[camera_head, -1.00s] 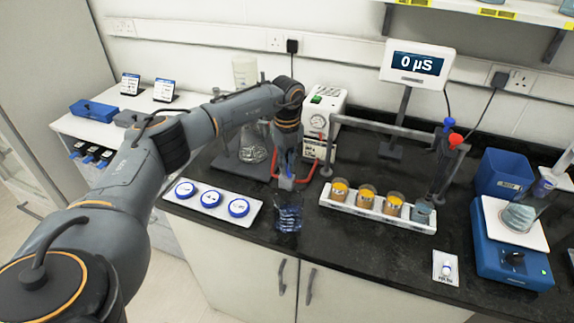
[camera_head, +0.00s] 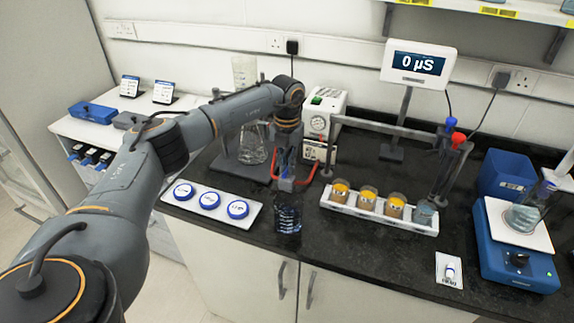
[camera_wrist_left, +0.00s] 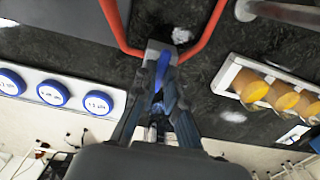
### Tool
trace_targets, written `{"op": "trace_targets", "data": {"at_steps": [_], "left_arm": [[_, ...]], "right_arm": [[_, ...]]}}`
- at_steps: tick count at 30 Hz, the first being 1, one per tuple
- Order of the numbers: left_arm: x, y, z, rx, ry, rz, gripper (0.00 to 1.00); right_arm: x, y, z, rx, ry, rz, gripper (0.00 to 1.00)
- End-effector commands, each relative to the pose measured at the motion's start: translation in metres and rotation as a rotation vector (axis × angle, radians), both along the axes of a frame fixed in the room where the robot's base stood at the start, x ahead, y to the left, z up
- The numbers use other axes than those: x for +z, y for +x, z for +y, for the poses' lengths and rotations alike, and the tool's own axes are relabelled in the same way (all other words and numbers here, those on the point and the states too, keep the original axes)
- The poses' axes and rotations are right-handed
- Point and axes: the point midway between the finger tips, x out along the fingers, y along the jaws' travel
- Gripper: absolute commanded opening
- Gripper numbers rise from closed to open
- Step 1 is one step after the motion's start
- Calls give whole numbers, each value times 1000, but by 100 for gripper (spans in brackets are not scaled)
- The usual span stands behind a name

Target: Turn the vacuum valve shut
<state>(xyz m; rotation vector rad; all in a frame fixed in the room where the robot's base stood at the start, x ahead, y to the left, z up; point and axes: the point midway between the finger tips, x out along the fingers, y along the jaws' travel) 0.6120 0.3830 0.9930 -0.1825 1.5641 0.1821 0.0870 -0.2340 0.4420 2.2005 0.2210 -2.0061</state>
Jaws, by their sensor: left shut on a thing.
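The vacuum valve is a small grey block with a blue handle (camera_wrist_left: 162,66), set in a red hose (camera_wrist_left: 122,32) on the black bench. In the head view the valve's blue part (camera_head: 287,184) shows low between the hose ends. My left gripper (camera_wrist_left: 160,92) reaches down over it and is shut on the blue handle, one finger on each side. In the head view the gripper (camera_head: 287,175) hangs in front of the pump, its fingertips hard to make out. The handle points roughly toward the bench front in the wrist view. My right gripper is not in view.
Blue-lidded dishes (camera_head: 210,200) lie left and a rack with orange-filled cups (camera_head: 378,214) right. A white pump box (camera_head: 322,118) and a flask (camera_head: 252,148) are behind.

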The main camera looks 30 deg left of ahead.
Motion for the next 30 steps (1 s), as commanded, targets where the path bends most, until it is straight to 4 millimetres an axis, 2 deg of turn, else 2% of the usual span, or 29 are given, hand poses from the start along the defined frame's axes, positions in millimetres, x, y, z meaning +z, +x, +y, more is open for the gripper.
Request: {"op": "trace_targets", "data": {"at_steps": [14, 15, 18, 26, 30], "left_arm": [[2, 1, 0, -13, 1, -5, 0], [2, 1, 0, -13, 1, -5, 17], [1, 1, 0, -12, 1, -4, 34], [1, 0, 0, -12, 0, -2, 34], [9, 1, 0, -12, 0, -3, 34]], "right_arm": [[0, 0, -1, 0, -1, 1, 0], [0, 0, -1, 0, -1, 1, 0], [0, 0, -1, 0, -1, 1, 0], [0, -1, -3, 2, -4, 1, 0], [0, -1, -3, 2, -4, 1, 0]]}}
